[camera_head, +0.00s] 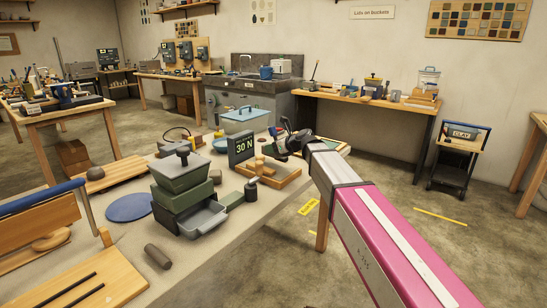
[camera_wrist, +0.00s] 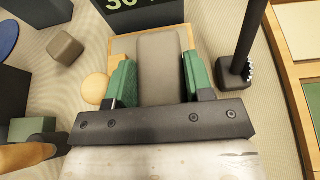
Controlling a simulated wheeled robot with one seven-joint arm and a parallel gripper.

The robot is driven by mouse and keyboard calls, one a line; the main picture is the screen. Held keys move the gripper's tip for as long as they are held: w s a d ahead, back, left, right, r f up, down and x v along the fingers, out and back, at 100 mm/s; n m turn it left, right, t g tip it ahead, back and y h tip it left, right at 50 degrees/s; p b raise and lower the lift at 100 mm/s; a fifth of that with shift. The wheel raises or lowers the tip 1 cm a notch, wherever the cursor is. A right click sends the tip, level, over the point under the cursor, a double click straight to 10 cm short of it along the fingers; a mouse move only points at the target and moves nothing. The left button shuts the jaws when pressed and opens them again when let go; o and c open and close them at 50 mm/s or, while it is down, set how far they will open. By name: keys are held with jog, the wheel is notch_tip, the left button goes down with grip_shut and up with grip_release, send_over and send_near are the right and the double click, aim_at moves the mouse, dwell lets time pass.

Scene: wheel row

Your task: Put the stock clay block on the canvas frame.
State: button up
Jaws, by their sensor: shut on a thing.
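My gripper (camera_wrist: 156,82) is shut on a grey-brown block (camera_wrist: 163,58), taken to be the stock clay block. Its green finger pads press on both sides in the wrist view. A tan board shows behind and beneath the block; I cannot tell whether they touch. In the head view my gripper (camera_head: 284,143) is dark and small above the table, and the block cannot be made out. A wood-edged frame (camera_wrist: 288,72) at the right of the wrist view may be the same one.
The "30 N" display (camera_head: 241,149) stands beside my gripper. Green boxes (camera_head: 184,190) and a blue disc (camera_head: 129,207) stand to the left. A dark post (camera_wrist: 243,60) rises close to the right finger. A small brown block (camera_wrist: 66,47) lies left.

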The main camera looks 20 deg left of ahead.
aim_at(274, 155)
jog(key=shift+f, duration=1.95)
jog(key=shift+f, duration=0.15)
jog(key=o, duration=1.2)
jog(key=shift+c, duration=0.2)
